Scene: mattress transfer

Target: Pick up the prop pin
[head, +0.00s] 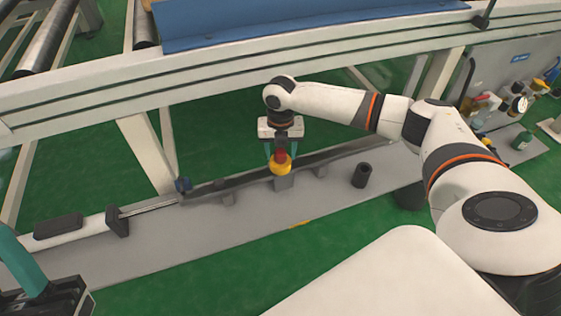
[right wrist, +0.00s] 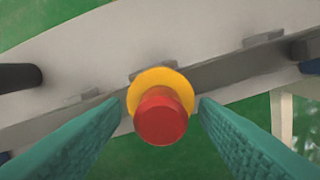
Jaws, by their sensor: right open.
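The prop pin, with a red top and a yellow collar (head: 281,166), stands on the grey bench in the head view. It also shows in the middle of the right wrist view (right wrist: 161,118). My right gripper (head: 282,148) is above the pin, pointing down. Its teal fingers are open, one on each side of the pin in the right wrist view, with a small gap at each side of the collar. The pin's lower part is hidden from above. Part of my left gripper (head: 30,270) shows at the lower left corner, far from the pin; only one teal finger is clear.
The long grey bench (head: 245,228) has a dark rail along it. A black cylinder (head: 361,175) stands to the right of the pin. A white conveyor frame (head: 150,80) with a blue panel (head: 290,22) runs behind. Green floor lies in front.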

